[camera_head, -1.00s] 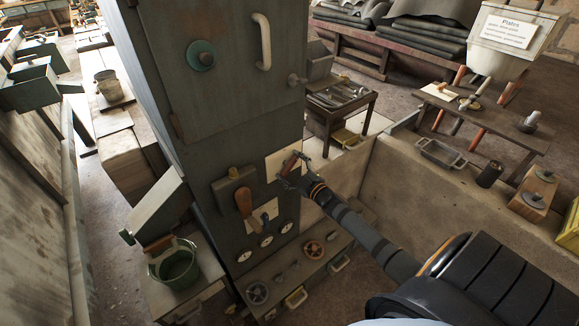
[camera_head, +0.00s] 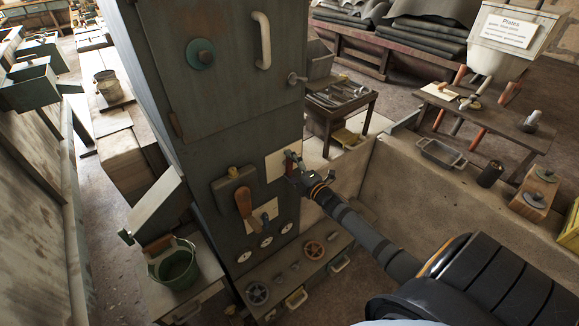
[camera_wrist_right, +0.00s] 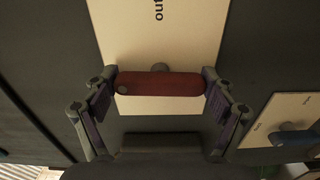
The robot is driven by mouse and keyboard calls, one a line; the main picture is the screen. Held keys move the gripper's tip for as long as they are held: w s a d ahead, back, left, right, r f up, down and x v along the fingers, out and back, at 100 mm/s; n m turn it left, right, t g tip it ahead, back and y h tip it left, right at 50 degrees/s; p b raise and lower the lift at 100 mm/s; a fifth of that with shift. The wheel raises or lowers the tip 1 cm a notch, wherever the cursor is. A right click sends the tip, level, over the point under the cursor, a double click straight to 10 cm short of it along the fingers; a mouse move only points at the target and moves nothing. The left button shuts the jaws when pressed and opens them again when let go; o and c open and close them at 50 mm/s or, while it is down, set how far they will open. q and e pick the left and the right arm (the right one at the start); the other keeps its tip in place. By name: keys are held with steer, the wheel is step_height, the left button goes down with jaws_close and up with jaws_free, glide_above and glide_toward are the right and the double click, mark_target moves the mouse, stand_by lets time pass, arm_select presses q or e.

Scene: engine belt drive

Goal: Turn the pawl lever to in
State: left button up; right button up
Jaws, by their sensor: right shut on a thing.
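The pawl lever, a short red handle (camera_head: 288,161), sits on a pale label plate (camera_head: 274,167) on the front of a dark grey-green cabinet. In the head view it stands close to upright and is partly hidden by my right gripper (camera_head: 295,171). In the right wrist view the red handle (camera_wrist_right: 160,84) lies crosswise between the two fingertips of my right gripper (camera_wrist_right: 161,85), which touch its ends. Dark lettering shows on the label plate (camera_wrist_right: 160,30), only partly readable. My left gripper is not in view.
Left of the lever, a larger orange-brown handle (camera_head: 244,203) hangs on the cabinet (camera_head: 215,120). Below it are another plate with a small lever (camera_head: 265,216) and round gauges (camera_head: 265,241). A low wall (camera_head: 400,185) stands to the right under my forearm.

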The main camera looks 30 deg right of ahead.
steer(key=shift+n, duration=0.4)
steer(key=o, duration=1)
steer(key=s, duration=1.2)
steer(key=shift+d, duration=0.45)
